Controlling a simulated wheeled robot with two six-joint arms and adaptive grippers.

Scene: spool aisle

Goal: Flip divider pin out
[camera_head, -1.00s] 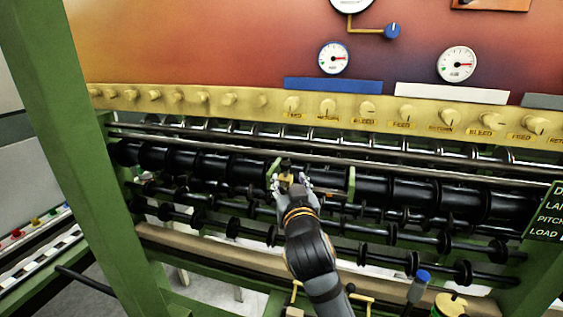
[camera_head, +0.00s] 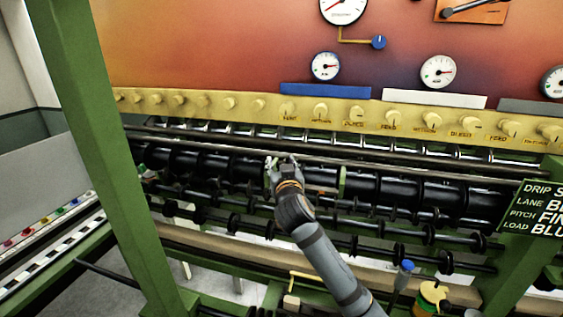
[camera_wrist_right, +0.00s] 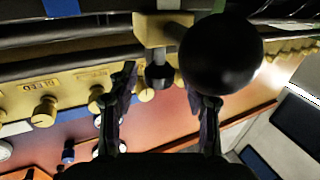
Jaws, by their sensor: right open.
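My right gripper (camera_head: 282,163) is at the black roller row in the head view, left of the green divider (camera_head: 342,181). It hides what lies directly behind it. In the right wrist view, the fingers of my right gripper (camera_wrist_right: 160,88) are apart. A small dark pin with a rounded end (camera_wrist_right: 158,76) shows between them, below a yellow block (camera_wrist_right: 158,29). A large black ball (camera_wrist_right: 220,54) is close beside the right finger and partly covers the block. I cannot tell whether a finger touches the pin or the ball. My left gripper is not in view.
A long metal rail (camera_head: 400,162) runs above the rollers. Behind it is a yellow strip of knobs (camera_head: 390,118). A green post (camera_head: 110,150) stands at left. A dark sign (camera_head: 535,211) hangs at right. A blue-topped handle (camera_head: 406,265) is below.

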